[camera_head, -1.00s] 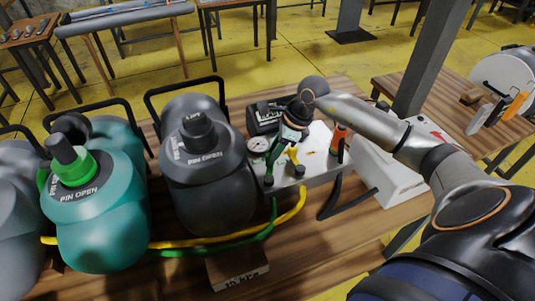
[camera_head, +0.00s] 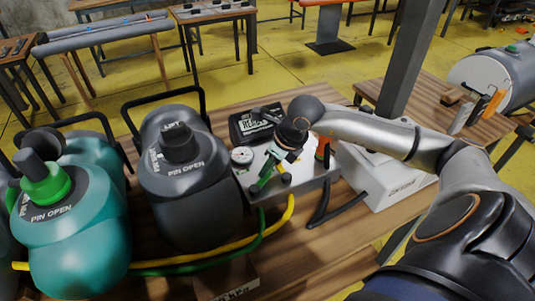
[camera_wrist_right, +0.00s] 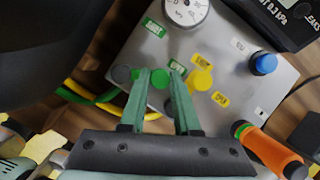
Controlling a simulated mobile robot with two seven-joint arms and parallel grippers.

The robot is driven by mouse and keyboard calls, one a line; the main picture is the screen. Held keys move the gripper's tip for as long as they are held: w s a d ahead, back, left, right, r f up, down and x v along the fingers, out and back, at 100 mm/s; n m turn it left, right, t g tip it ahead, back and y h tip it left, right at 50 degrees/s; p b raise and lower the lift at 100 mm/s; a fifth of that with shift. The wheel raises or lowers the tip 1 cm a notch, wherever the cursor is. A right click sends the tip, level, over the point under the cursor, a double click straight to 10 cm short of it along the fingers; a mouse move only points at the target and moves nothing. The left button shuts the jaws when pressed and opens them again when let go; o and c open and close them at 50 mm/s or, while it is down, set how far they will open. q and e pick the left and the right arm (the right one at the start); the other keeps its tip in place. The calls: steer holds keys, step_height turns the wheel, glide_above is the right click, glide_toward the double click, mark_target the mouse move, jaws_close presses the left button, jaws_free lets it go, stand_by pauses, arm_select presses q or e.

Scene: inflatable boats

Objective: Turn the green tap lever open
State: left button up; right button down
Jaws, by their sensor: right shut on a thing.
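The green tap lever (camera_wrist_right: 157,77) is on a grey metal block (camera_wrist_right: 110,68), between the fingertips of my right gripper (camera_wrist_right: 159,73) in the right wrist view. The gripper is shut on it, and the fingers hide part of it. In the head view my right gripper (camera_head: 267,172) reaches down onto the block (camera_head: 312,182) from the right. The lever is hard to tell from the greenish fingers there. A green label (camera_wrist_right: 155,28) lies above the lever in the wrist view. My left gripper is not in view.
A yellow tap (camera_wrist_right: 200,79) stands close right of the fingers, with a blue knob (camera_wrist_right: 263,63) and an orange handle (camera_wrist_right: 267,151) farther right. A gauge (camera_head: 242,155) and a black case (camera_head: 255,123) are nearby. Dark (camera_head: 187,180) and teal (camera_head: 75,245) containers stand left.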

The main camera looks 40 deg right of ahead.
stand_by(0.4)
steer(key=c, duration=0.6)
jaws_free()
steer(key=shift+c, duration=0.2)
steer(key=b+v, duration=0.1)
steer(key=v, duration=1.1)
steer(key=shift+s+r, duration=0.15)
steer(key=shift+r, duration=0.1)
steer(key=shift+s, duration=0.1)
